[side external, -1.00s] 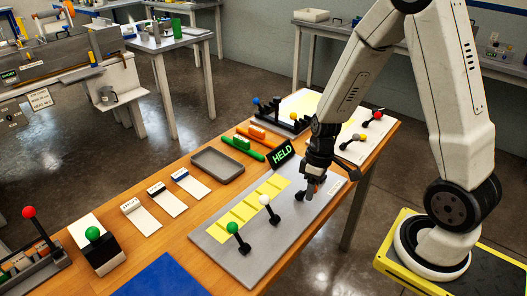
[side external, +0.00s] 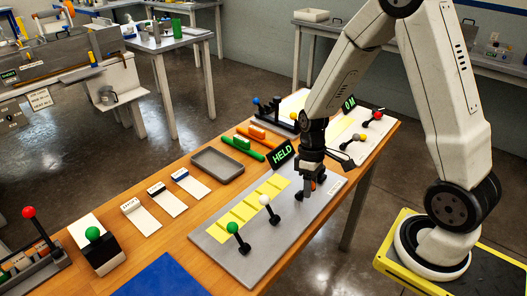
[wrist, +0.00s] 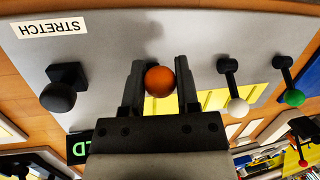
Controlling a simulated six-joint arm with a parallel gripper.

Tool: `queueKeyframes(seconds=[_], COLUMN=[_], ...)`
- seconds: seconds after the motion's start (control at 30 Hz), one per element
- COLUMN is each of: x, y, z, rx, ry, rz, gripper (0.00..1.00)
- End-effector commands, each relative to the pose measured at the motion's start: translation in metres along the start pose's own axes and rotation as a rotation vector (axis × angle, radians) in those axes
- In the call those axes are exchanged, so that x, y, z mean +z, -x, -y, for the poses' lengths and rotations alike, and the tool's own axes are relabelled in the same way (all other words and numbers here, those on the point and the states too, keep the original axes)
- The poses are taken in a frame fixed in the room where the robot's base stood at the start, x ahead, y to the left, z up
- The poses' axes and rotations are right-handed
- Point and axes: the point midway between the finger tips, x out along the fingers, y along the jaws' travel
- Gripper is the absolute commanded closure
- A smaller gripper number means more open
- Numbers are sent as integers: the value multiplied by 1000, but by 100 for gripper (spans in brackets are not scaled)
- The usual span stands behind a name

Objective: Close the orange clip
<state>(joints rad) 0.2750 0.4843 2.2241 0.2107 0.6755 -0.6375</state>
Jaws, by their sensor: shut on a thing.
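The orange clip's round orange knob (wrist: 160,81) sits between the two fingers of my gripper (wrist: 159,70) in the wrist view. The fingers are shut on it. In the side view my gripper (side external: 309,190) points down over the grey panel (side external: 230,258), and only a sliver of orange shows beside the fingers. The clip's shaft and base are mostly hidden by my gripper.
White (side external: 264,200) and green (side external: 232,228) knobbed levers stand on the same panel, with yellow pads behind. A black knob (wrist: 58,97) is on the other side of my gripper. A HELD sign (side external: 283,154) stands behind. A grey tray (side external: 217,178) lies farther left.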

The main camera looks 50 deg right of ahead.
Motion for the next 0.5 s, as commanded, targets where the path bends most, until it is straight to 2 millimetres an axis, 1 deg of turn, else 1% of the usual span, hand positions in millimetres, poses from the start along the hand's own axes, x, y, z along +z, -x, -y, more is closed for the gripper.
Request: queueKeyframes(seconds=[0.5], x=[-21], y=[10], z=[-3], rx=[-69], ry=[-68], rz=[349], gripper=[100])
